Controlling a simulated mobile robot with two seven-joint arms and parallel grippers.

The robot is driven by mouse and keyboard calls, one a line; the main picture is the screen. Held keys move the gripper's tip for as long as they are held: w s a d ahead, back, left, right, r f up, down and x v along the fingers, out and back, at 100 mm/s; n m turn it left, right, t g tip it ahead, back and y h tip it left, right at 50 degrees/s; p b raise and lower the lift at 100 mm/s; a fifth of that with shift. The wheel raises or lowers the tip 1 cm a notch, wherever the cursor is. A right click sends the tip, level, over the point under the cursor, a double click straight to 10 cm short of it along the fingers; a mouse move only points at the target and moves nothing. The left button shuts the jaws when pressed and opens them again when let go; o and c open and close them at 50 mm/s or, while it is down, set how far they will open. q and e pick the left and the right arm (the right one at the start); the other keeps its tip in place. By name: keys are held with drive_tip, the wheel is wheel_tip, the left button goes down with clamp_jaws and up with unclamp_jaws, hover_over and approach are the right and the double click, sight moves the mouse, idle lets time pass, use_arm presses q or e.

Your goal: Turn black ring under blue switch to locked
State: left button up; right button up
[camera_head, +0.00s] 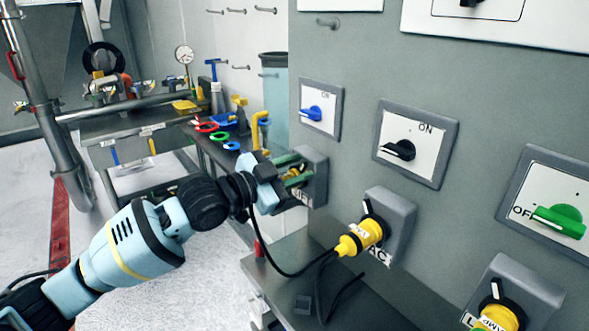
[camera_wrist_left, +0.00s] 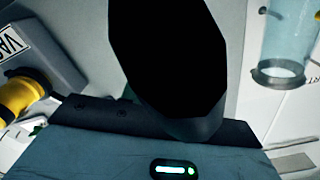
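The blue switch (camera_head: 311,113) sits on a white plate on the grey wall panel in the head view. Below it is a grey socket box (camera_head: 316,174) with a partly covered label. My left gripper (camera_head: 294,174) reaches the front of this box, with its green-tipped fingers above and below a small yellow part. The black ring under the blue switch is hidden or too small to make out behind the fingers. I cannot tell whether the fingers touch or grip it. In the left wrist view a large black shape blocks the fingertips. My right gripper is not in view.
A yellow plug (camera_head: 361,237) with a cable sits in the socket under the black switch (camera_head: 399,150). Another yellow plug (camera_head: 497,318) is below the green switch (camera_head: 559,219). A dark bench (camera_head: 290,262) lies below; a tool table (camera_head: 222,150) stands behind.

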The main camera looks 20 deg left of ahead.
use_arm(q)
drive_tip(key=v, duration=0.7)
drive_tip(key=shift+s+a, duration=0.25)
drive_tip(key=shift+s, duration=0.1)
idle(0.4)
